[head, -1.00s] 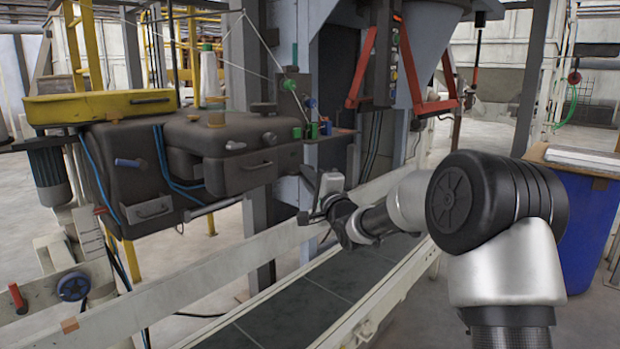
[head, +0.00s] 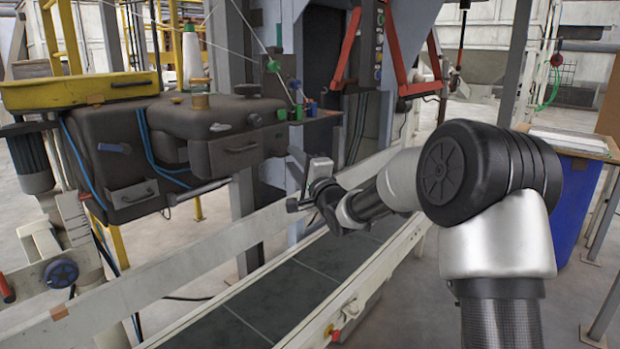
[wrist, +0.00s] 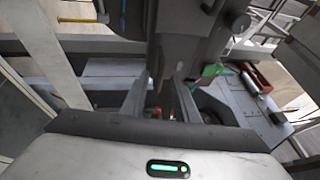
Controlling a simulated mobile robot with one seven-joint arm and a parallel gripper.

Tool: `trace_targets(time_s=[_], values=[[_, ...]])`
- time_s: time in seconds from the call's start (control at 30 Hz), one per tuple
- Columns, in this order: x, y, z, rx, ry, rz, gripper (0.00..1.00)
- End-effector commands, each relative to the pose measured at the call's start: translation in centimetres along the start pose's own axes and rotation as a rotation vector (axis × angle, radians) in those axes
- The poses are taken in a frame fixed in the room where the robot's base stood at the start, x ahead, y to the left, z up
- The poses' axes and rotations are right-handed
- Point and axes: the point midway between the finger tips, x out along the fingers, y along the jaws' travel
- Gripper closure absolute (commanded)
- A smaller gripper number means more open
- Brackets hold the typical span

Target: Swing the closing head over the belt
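The closing head (head: 225,150) is a dark grey-brown machine with drawers, a yellow tray on top and blue hoses. It hangs at the left in the head view, beside the belt. The belt (head: 290,292) is a dark conveyor between pale side rails, running from front left to back right. My gripper (head: 292,183) is just right of and a little below the head's right end in the picture, above the belt. In the wrist view its two fingers (wrist: 158,100) stand apart, with a dark grey part beyond and between them. I cannot tell whether they touch it.
A pale rail (head: 160,268) runs along the near left side of the belt. A red clamp frame (head: 408,75) hangs from the chute at the back. A blue bin (head: 577,195) stands at the right. A grey column stands behind the head.

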Motion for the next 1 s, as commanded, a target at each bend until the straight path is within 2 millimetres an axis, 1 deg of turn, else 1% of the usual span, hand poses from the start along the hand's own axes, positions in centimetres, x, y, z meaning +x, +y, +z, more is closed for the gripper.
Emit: trace_targets(time_s=[0.4, 0.5, 0.6, 0.7, 0.8, 1.0], values=[[-10.1, -0.2, 0.1, -0.001, 0.0, 0.003, 0.72], [-12.2, -0.1, 0.1, -0.001, -0.001, 0.002, 0.72], [-13.8, -0.1, 0.1, -0.001, -0.001, 0.001, 0.72], [-14.9, -0.1, 0.1, -0.001, -0.002, 0.001, 0.72], [-15.5, 0.0, 0.2, -0.001, -0.003, 0.001, 0.72], [-15.8, 0.0, 0.2, 0.0, -0.003, 0.0, 0.72]])
